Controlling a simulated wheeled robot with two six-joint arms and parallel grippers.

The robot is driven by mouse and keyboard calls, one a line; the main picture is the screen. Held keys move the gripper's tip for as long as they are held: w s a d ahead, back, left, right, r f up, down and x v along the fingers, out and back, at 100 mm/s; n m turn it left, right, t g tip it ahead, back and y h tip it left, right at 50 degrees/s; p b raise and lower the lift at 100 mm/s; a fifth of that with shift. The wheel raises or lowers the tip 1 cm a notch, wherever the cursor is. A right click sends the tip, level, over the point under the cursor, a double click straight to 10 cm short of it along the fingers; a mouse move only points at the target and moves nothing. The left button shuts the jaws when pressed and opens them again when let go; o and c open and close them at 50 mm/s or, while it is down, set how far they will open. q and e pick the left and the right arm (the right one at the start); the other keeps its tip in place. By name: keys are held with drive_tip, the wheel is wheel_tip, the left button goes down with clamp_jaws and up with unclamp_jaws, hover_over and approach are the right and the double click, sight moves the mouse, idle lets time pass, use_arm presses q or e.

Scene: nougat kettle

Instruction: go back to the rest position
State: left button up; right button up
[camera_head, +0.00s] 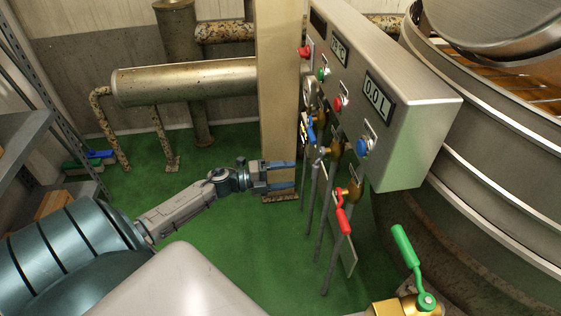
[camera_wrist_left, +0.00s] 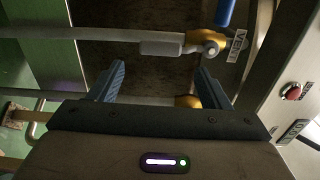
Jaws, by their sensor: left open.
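My left gripper (camera_head: 284,178) reaches in from the left in the head view, in front of a beige post and left of the valve pipes. In the left wrist view its two blue fingers (camera_wrist_left: 160,82) stand wide apart with nothing held between them. Beyond the fingers is a brass valve with a blue handle (camera_wrist_left: 226,12) and a tag reading VENT (camera_wrist_left: 236,46). My right gripper is not seen.
A grey control box (camera_head: 418,120) with buttons and displays stands beside the large metal kettle (camera_head: 470,190) at right. A green-handled brass valve (camera_head: 405,245) is at the lower right. A horizontal tank (camera_head: 185,82) is at the back. Green floor (camera_head: 225,235) is open near the left gripper.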

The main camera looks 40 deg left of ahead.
use_arm(q)
drive_tip(key=shift+v, duration=0.9)
